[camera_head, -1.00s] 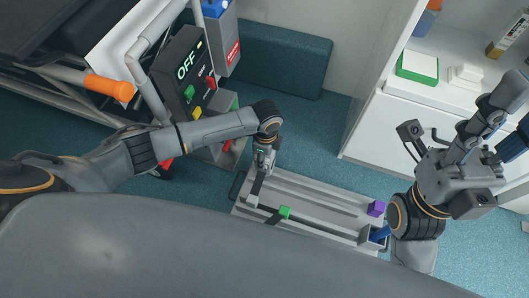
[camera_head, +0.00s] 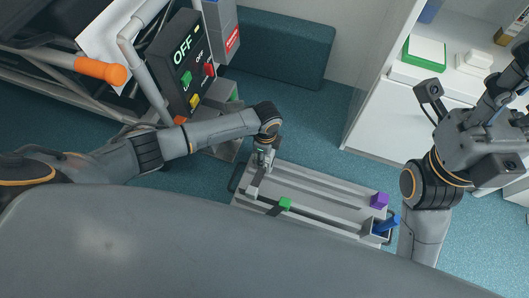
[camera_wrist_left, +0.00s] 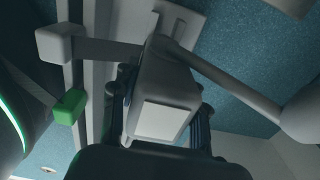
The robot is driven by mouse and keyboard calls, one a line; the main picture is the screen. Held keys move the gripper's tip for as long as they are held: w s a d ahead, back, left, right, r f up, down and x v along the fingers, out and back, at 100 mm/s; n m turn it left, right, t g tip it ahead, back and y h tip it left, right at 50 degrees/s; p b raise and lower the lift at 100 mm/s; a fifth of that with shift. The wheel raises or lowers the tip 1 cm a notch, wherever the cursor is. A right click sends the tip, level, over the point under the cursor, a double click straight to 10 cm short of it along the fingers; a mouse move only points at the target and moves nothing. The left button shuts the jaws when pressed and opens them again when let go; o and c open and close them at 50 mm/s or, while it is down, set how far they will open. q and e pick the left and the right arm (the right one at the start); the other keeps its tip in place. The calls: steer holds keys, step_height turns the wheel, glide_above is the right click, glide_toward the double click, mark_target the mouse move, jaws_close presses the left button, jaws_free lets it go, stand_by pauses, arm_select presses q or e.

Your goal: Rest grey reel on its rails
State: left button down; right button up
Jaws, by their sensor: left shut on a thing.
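My left gripper (camera_head: 262,155) points down over the left end of a long grey tray (camera_head: 325,192) with raised lengthwise rails. In the left wrist view, its dark fingers close on a grey block-like body (camera_wrist_left: 167,92) with a pale square face, perhaps part of the grey reel. A bar runs left from it to a pale cube (camera_wrist_left: 53,43). I cannot tell whether it touches the rails. A green block (camera_head: 285,203) sits on the tray's near side; it also shows in the left wrist view (camera_wrist_left: 70,107). My right arm is at the right; its fingers are not clear.
A purple block (camera_head: 379,200) and a blue cylinder (camera_head: 387,224) are at the tray's right end. A dark "OFF" panel (camera_head: 180,65) and an orange grip (camera_head: 101,71) stand left. A white cabinet (camera_head: 395,125) stands right. Blue floor lies behind the tray.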

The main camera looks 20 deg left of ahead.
arm_select(q)
steer(key=c, duration=0.6)
jaws_free()
steer(key=r, duration=1.2)
steer(key=shift+d, duration=0.2)
